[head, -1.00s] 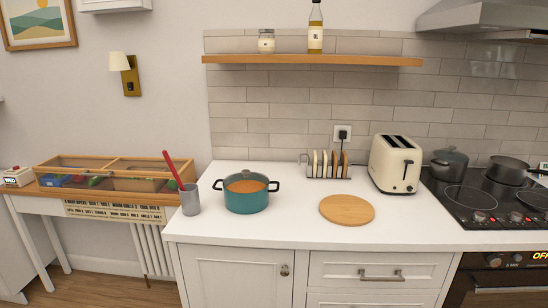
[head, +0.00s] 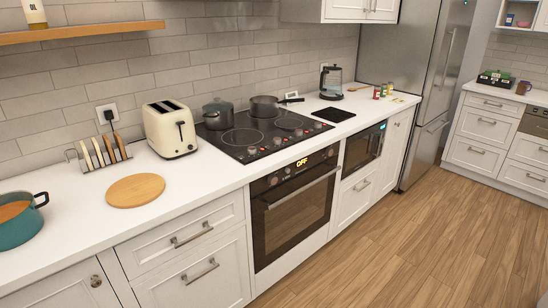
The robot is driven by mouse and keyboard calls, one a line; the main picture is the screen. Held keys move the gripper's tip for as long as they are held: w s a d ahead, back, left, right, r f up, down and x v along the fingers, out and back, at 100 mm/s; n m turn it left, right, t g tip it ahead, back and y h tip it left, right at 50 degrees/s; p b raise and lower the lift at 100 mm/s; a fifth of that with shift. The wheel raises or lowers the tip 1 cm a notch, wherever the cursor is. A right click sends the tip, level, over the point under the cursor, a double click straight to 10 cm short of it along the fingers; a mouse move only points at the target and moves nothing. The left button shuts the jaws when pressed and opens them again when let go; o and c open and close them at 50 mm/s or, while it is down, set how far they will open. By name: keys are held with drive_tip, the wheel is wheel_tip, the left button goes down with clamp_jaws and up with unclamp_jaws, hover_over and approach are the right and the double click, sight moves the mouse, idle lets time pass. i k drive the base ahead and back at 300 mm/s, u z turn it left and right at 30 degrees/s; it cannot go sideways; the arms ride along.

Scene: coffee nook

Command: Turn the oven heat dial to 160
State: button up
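The black built-in oven (head: 292,215) is under the counter in the middle of the head view, with its door shut and a steel bar handle across it. Its control panel has a lit display (head: 302,161) reading OFF. Small round knobs (head: 272,181) sit on the panel beside the display. They are too small to tell which one is the heat dial or where it points. My gripper is not in view.
A cooktop (head: 262,135) with its own front knobs and two dark pots lies above the oven. A toaster (head: 170,130), round wooden board (head: 136,190) and teal pot (head: 18,222) stand to the left. A microwave (head: 365,148) is to the right. The wooden floor (head: 400,250) ahead is clear.

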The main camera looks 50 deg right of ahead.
sight(329, 152)
drive_tip(key=z, duration=4.6)
drive_tip(key=i, duration=0.1)
drive_tip(key=u, duration=2.9)
drive_tip(key=k, duration=0.9)
drive_tip(key=u, duration=0.15)
drive_tip(key=i, duration=0.85)
